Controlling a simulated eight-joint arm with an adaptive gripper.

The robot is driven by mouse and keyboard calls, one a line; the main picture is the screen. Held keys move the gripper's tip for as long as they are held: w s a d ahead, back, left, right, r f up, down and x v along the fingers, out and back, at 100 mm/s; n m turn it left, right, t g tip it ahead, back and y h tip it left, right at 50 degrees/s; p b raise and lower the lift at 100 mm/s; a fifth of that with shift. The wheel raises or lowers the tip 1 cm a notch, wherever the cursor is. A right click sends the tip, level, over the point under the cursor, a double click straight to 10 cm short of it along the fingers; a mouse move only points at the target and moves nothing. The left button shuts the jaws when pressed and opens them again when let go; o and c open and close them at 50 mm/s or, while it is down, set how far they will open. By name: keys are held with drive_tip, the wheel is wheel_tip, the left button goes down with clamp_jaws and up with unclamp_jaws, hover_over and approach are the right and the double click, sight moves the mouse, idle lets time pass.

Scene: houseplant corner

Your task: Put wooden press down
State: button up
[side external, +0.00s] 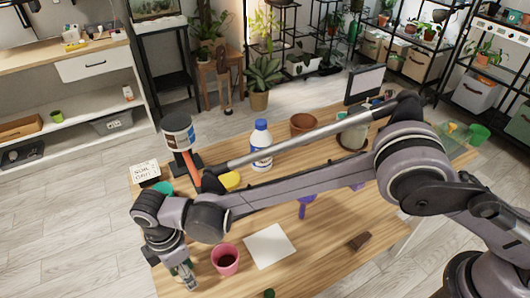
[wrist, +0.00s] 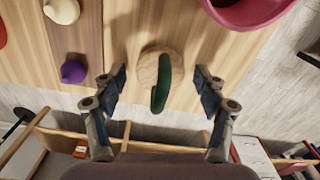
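In the wrist view, a round wooden disc with a dark green upright handle, which looks like the wooden press (wrist: 148,68), stands on the table near its edge. My gripper (wrist: 160,88) is open, with its two fingers spread on either side of the green handle and a gap on both sides. In the side external view my gripper (side external: 186,277) points down at the front left edge of the wooden table (side external: 320,230). The press is mostly hidden or too small to make out clearly there.
A pink pot (side external: 225,260) stands close to the right of my gripper, also in the wrist view (wrist: 250,12). A purple cone (wrist: 73,72) and a yellow cone (wrist: 62,10) are to the left there. A white sheet (side external: 268,245) and brown block (side external: 360,241) lie farther right.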

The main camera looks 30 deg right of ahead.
wheel_tip(320, 180, up, 12)
drive_tip(key=shift+w+d+r, duration=0.1)
drive_tip(key=shift+d+r, duration=0.1)
drive_tip(key=shift+r, duration=0.1)
drive_tip(key=w+d+r+m+t+y, duration=0.15)
drive_tip(key=d+r+m, duration=0.4)
drive_tip(key=d, duration=0.75)
drive_tip(key=w+d+r+m+t, duration=0.1)
drive_tip(key=w+d+r+m, duration=0.4)
drive_tip(key=d, duration=0.7)
drive_tip(key=s+d+f+m+t, duration=0.1)
drive_tip(key=s+d+m, duration=0.4)
drive_tip(key=d, duration=0.6)
drive_tip(key=s+d+f+m+t+h, duration=0.1)
drive_tip(key=s+d+f+m+t, duration=0.1)
drive_tip(key=s+d, duration=0.7)
drive_tip(key=d+m+t, duration=0.1)
drive_tip(key=d+m, duration=0.1)
drive_tip(key=shift+s+d+f+m+t, duration=0.15)
drive_tip(key=shift+s+d+m+t, duration=0.1)
drive_tip(key=shift+d+m+t, duration=0.1)
drive_tip(key=shift+h, duration=0.25)
